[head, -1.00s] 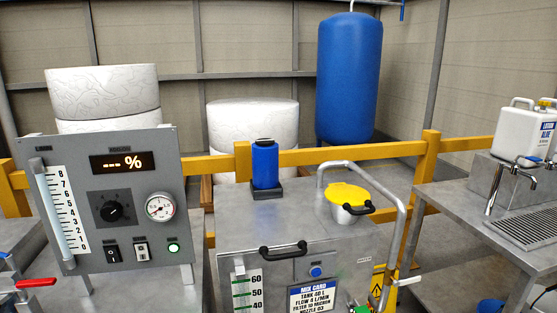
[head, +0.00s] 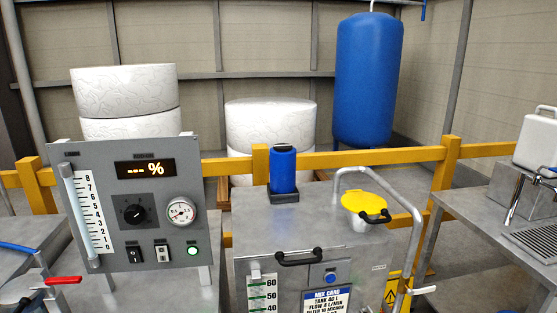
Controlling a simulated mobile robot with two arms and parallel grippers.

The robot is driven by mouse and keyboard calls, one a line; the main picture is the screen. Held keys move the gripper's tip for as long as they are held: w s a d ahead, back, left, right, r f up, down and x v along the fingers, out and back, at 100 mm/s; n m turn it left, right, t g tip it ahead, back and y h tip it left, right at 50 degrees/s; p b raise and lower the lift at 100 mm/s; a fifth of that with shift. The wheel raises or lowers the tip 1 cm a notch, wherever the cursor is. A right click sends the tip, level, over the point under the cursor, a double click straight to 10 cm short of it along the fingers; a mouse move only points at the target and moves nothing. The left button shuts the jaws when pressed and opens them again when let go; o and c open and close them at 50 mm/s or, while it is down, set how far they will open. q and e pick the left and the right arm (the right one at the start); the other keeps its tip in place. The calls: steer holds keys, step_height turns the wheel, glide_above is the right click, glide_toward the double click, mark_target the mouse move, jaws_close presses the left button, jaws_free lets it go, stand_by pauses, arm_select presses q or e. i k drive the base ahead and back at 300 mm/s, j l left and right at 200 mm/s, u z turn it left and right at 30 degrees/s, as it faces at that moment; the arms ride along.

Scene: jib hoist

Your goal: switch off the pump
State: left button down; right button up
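A grey control panel (head: 135,205) stands upright at the left of the head view. Along its lower edge are a black rocker switch (head: 134,254), a second switch with a pale plate (head: 162,251) and a round green lamp or button (head: 193,251) that glows. Above them are a black rotary knob (head: 134,214), a round gauge (head: 181,212) and a display (head: 145,169) showing orange dashes and a percent sign. The small labels are too small to read, so I cannot tell which control is the pump's. Neither of my grippers shows in this view.
A grey tank (head: 310,233) with a blue bottle (head: 283,168) and yellow lid (head: 364,205) stands right of the panel. Red (head: 62,281) and blue (head: 18,247) valve handles are at lower left. A yellow rail (head: 340,159) runs behind. A steel bench (head: 470,210) is at right.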

mark_target(134, 255)
steer(key=u, duration=1.3)
